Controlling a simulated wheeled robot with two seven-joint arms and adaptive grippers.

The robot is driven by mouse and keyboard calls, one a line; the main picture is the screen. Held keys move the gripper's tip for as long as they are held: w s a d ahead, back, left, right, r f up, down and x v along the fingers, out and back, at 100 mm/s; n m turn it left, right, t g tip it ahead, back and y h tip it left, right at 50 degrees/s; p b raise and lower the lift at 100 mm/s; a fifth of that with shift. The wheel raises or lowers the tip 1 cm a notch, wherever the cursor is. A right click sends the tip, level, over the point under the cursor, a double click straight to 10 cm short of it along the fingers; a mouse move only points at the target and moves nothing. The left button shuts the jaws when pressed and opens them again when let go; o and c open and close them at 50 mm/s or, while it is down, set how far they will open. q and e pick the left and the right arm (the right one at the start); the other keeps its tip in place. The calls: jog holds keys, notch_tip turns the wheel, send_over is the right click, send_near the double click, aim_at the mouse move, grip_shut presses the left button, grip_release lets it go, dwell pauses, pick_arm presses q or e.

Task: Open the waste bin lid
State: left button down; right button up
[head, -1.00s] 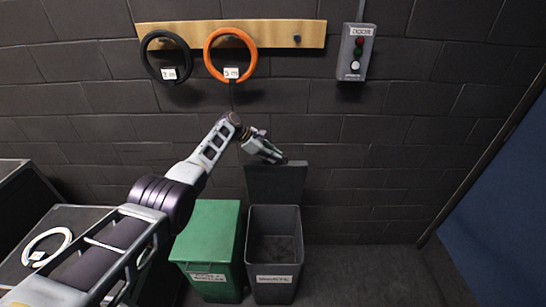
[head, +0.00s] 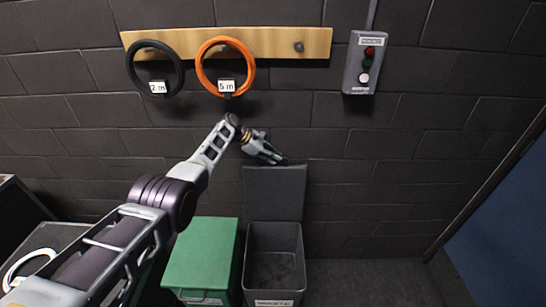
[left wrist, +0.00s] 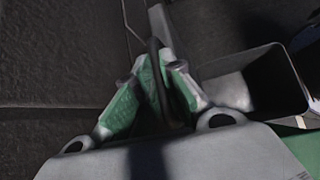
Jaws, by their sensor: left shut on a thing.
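The dark grey waste bin (head: 303,268) stands open on the floor by the wall, and its inside shows. Its lid (head: 274,195) stands upright behind the opening, close to the wall. My left gripper (head: 282,159) is at the top edge of the lid. In the left wrist view, its green-padded fingers (left wrist: 162,80) are closed on the thin dark lid edge, and the open bin (left wrist: 285,95) shows to the right. My right gripper is not in view.
A green bin (head: 205,255) with its lid closed stands left of the grey one. Above hang a black ring (head: 131,75) and an orange ring (head: 199,75) on a wooden board (head: 280,42). A button box (head: 353,75) is on the wall. Floor right of the bin is clear.

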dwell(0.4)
pick_arm(q)
jog(key=c, duration=1.5)
grip_release()
jog(key=shift+w, duration=0.1)
jog(key=shift+a+r, duration=0.1)
jog(key=shift+v, duration=5.85)
